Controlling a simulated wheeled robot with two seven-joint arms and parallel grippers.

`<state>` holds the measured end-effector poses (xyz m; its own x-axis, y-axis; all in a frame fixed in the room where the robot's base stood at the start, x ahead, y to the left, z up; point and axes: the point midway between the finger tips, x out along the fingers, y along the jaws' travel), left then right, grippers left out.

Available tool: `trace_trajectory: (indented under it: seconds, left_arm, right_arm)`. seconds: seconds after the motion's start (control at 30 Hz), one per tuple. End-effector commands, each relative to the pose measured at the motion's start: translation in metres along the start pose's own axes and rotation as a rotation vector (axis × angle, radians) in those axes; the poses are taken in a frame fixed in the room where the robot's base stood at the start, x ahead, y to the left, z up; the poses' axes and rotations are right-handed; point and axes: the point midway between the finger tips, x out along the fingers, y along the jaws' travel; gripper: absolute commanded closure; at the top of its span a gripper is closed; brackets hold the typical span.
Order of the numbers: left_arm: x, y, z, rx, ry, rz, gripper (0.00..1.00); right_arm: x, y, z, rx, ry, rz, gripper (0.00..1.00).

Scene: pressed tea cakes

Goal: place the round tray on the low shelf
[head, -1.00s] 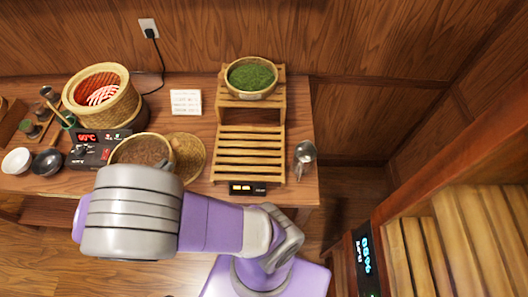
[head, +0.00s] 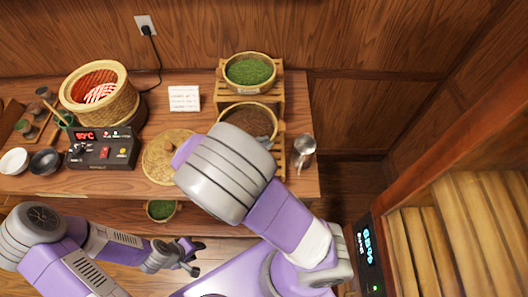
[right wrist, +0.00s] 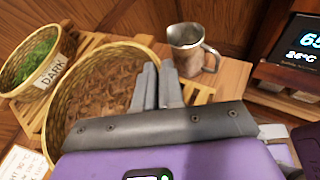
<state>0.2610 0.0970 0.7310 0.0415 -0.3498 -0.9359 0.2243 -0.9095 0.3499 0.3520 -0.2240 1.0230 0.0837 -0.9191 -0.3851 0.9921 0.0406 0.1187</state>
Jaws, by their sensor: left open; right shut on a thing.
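The round tray (head: 250,117) is a woven basket with a pale rim and brown tea leaves inside. It is over the low shelf (head: 281,160), the lower slatted step of a wooden stand. It fills much of the right wrist view (right wrist: 95,85), with shelf slats (right wrist: 197,92) beside it. I cannot tell whether it rests on the slats or hangs just above. My right gripper (right wrist: 158,75) is shut on its near rim; in the head view my wrist hides the fingers. My left gripper (head: 190,258) is open and empty, low in front of the table.
A basket of green leaves (head: 249,71), labelled DARK, stands on the upper step behind. A metal jug (head: 304,146) stands close right of the stand. A flat woven disc (head: 162,160), a control box (head: 103,150) and a heater basket (head: 100,95) are left. A slatted rack is at right.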

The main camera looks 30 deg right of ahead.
Motion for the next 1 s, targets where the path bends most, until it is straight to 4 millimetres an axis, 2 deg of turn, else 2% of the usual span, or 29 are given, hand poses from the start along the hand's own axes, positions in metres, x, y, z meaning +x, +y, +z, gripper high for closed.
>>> trace_trajectory:
  seconds: [0.03, 0.1, 0.37, 0.53, 0.87, 0.9, 1.0]
  left_arm:
    - [0.007, -0.003, 0.000, -0.001, 0.000, 0.000, 0.57]
    - [0.011, -0.004, -0.001, -0.001, 0.000, 0.000, 0.57]
    - [0.017, -0.006, -0.001, 0.000, 0.000, 0.000, 0.57]
    - [0.026, -0.010, -0.001, 0.000, 0.000, 0.000, 0.57]
    - [0.026, -0.010, -0.001, 0.000, 0.000, 0.000, 0.57]
    - [0.026, -0.010, -0.001, 0.000, 0.000, 0.000, 0.57]
    - [0.026, -0.010, -0.001, 0.000, 0.000, 0.000, 0.57]
  right_arm:
    - [0.006, -0.002, -0.013, -0.002, -0.005, -0.001, 1.00]
    - [0.011, -0.004, -0.023, -0.001, -0.004, -0.003, 1.00]
    - [0.020, -0.007, -0.042, 0.002, -0.002, -0.007, 1.00]
    - [0.030, -0.010, -0.065, 0.001, -0.004, -0.006, 1.00]
    - [0.031, -0.010, -0.069, 0.003, 0.000, -0.006, 1.00]
    - [0.031, -0.011, -0.070, 0.002, 0.000, -0.006, 0.91]
    - [0.031, -0.010, -0.069, 0.002, 0.000, -0.006, 0.75]
